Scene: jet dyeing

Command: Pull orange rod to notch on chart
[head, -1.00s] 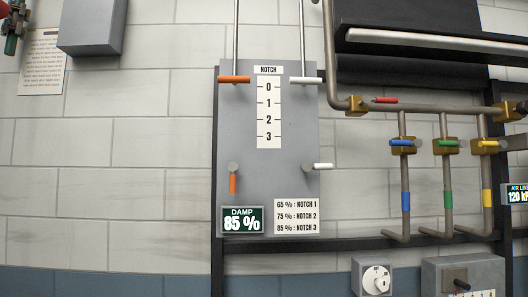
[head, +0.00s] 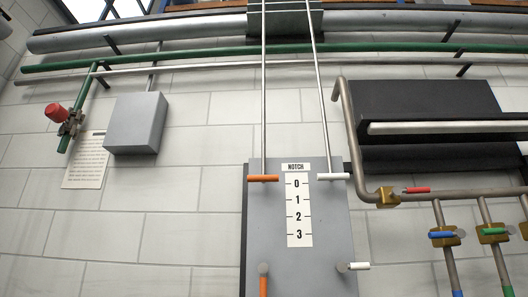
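The orange rod handle (head: 263,178) is a short horizontal grip at the lower end of a thin vertical rod (head: 264,90), on the left of the grey panel (head: 270,215). It is about level with the 0 mark of the white notch scale (head: 299,210), numbered 0 to 3. A white handle (head: 333,177) on a second rod sits at about the same height right of the scale. Lower down are an orange lever (head: 263,284) hanging down and a white lever (head: 358,266) pointing right. Neither gripper is in view.
Pipes run across the top of the wall. A grey box (head: 137,123), a notice sheet (head: 86,161) and a red-knobbed valve (head: 58,113) are at left. Pipework with red, blue and green handles (head: 440,235) is at right. The damp display is out of frame.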

